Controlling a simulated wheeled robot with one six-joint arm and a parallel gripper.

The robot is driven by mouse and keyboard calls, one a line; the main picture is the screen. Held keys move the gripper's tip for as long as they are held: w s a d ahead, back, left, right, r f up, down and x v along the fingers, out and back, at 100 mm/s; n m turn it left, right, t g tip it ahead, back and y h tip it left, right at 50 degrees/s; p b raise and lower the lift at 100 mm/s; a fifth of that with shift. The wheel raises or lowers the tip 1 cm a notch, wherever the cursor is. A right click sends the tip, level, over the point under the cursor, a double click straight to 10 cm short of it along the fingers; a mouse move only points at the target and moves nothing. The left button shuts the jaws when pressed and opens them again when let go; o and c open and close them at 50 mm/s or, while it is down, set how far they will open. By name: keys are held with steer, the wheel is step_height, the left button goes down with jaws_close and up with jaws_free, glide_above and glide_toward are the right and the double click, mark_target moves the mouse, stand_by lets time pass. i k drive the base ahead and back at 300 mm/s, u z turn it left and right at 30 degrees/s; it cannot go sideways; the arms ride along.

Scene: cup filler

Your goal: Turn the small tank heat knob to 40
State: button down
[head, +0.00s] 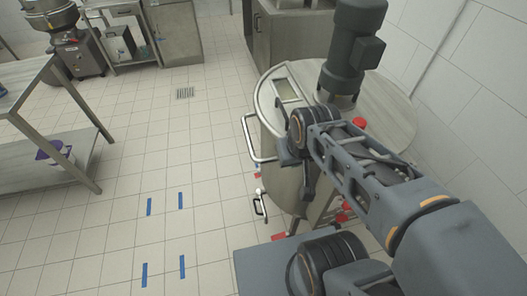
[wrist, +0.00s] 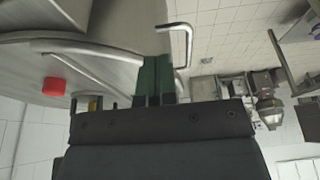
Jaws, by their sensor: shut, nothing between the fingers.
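My gripper (wrist: 154,64) shows in the wrist view with its two dark green fingers together and nothing between them. Beyond the fingertips is the tank's steel side, with a bent metal handle (wrist: 188,42) just to their right. In the head view the round steel tank (head: 283,195) stands right of centre, with a pale lid (head: 385,110) and a dark motor (head: 352,50) on top. My arm crosses in front of it and hides much of its right side. I cannot make out the heat knob or its scale in either view.
A red cap (head: 360,123) sits on the lid. A bent metal handle (head: 258,150) sticks out from the tank's left. A steel table (head: 40,110) stands at far left, and a wall (head: 485,115) is close on the right. The tiled floor between table and tank is clear.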

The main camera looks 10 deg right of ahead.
mark_target(345, 206)
steer(key=z, duration=0.5)
steer(key=k, duration=1.25)
steer(key=z, duration=0.25)
steer(key=i, duration=0.85)
steer(key=z, duration=2)
steer(key=k, duration=0.95)
steer(key=u, duration=1.35)
steer(key=i, duration=0.5)
